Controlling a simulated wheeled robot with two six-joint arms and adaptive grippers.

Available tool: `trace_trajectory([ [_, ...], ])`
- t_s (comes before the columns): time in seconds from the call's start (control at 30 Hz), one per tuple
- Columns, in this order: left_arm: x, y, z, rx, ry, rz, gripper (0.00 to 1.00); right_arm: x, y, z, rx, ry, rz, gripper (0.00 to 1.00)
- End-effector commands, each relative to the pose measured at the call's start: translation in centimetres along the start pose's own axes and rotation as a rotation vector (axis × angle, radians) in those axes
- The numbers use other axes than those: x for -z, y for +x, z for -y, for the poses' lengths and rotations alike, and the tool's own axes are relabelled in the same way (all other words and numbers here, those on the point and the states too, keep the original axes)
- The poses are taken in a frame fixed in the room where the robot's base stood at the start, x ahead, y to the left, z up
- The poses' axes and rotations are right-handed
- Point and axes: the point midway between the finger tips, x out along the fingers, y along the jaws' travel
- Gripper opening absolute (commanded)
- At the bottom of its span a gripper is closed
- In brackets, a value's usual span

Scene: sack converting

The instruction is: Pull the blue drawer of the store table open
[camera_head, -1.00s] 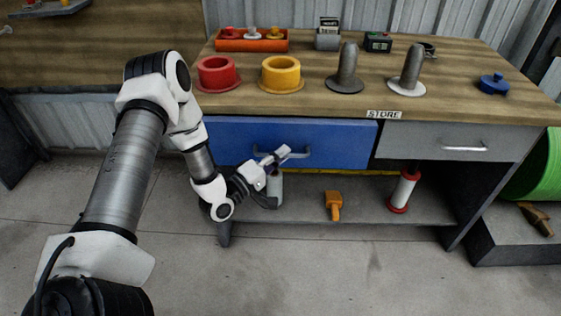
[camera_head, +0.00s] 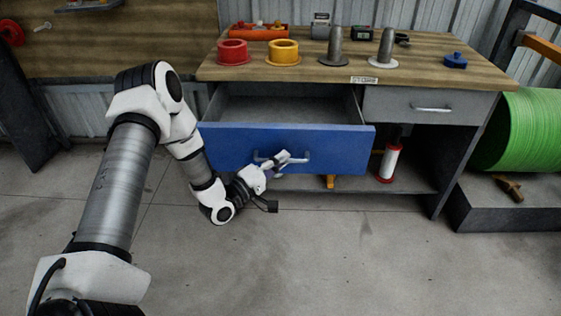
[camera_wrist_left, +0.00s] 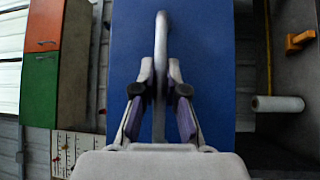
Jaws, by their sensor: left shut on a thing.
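The blue drawer (camera_head: 225,148) of the store table (camera_head: 440,68) stands well open, and its grey inside shows empty where I can see it. My left gripper (camera_head: 281,160) is at the drawer's front, shut on the grey bar handle (camera_head: 303,157). In the left wrist view, the handle (camera_wrist_left: 161,50) runs between the two fingers of the left gripper (camera_wrist_left: 160,85), with the blue front (camera_wrist_left: 208,45) behind it. The right gripper is not in view.
On the table top stand a red ring (camera_head: 233,52), a yellow ring (camera_head: 283,52), two grey posts and a blue part (camera_head: 455,60). A grey drawer (camera_head: 425,105) at the right is shut. The floor in front is clear.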

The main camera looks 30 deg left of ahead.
Motion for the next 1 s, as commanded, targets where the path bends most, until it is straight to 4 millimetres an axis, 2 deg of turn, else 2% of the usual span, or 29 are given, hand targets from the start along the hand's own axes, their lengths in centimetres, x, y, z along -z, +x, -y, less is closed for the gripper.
trace_trajectory([
  [0.4, 0.0, 0.0, -0.1, -0.001, 0.0, 0.0, 0.0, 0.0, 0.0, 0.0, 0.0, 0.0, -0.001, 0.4],
  [0.43, 0.0, 0.0, -0.1, -0.001, 0.0, 0.0, 0.22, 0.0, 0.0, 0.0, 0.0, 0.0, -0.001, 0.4],
  [0.47, 0.0, 0.0, -0.1, -0.001, 0.0, 0.0, 0.32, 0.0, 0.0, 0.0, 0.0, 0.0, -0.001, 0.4],
  [0.5, 0.0, 0.0, -0.1, -0.001, 0.0, 0.0, 0.37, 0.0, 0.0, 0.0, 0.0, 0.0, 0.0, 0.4],
  [0.83, 0.1, -0.3, 0.0, -0.001, -0.001, -0.001, 0.37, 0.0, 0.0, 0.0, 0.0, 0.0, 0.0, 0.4],
  [1.0, 0.2, -2.9, 0.0, 0.001, -0.004, -0.006, 0.37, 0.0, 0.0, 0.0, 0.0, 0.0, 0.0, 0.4],
])
